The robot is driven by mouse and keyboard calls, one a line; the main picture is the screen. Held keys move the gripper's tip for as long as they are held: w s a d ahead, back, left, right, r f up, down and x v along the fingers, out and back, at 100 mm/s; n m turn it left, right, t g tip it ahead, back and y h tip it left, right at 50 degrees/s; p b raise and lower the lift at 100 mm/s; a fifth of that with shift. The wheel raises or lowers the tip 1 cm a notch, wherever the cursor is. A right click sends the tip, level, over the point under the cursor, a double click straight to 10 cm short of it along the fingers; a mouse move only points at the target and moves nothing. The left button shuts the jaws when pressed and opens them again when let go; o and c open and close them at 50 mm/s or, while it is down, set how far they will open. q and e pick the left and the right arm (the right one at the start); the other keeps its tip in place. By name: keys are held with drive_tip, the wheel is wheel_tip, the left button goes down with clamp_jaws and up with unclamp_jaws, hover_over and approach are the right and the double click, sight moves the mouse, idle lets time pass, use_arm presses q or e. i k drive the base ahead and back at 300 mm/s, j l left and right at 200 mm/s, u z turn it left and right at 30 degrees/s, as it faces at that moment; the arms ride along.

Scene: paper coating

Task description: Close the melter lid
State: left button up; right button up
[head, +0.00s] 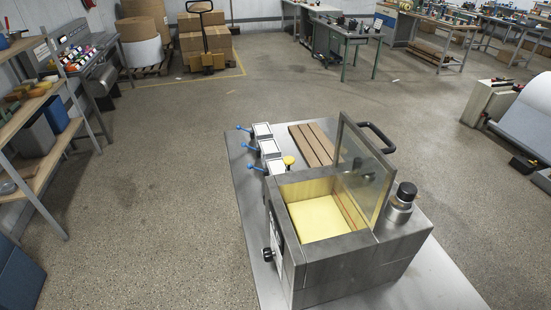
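The melter (340,265) is a grey metal box standing on a light metal table in front of me. Its lid (363,178) is a framed, see-through panel that stands open, roughly upright, along the right side of the opening. A black handle (379,136) shows behind the lid's far top edge. The tank opening is uncovered and shows a pale yellow mass (326,217) inside. Neither of my grippers shows in the head view, so nothing is seen touching the lid.
A black-capped cylinder (402,200) stands right of the lid. Brown slats (314,143) lie behind the tank. Shelves (45,150) stand far left; the floor between is clear.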

sight(380, 154)
drive_tip(key=k+j+z, duration=0.35)
drive_tip(key=j, duration=0.45)
drive_tip(key=k+j+z, duration=0.3)
drive_tip(key=k+j, duration=0.15)
drive_tip(key=j, duration=0.25)
drive_tip(key=k+j+z, duration=0.35)
drive_tip(key=k+j, duration=0.15)
drive_tip(key=i+l+u, duration=0.5)
drive_tip(key=l, duration=0.55)
drive_tip(key=i+l+u, duration=0.5)
drive_tip(key=l, duration=0.7)
drive_tip(key=i+l+u, duration=0.15)
drive_tip(key=l+u, duration=0.35)
drive_tip(key=l, duration=0.8)
drive_tip(key=k+l+u, duration=0.1)
drive_tip(key=l+u, duration=0.4)
drive_tip(key=l, duration=0.8)
drive_tip(key=i+j, duration=0.2)
drive_tip(key=i, duration=0.3)
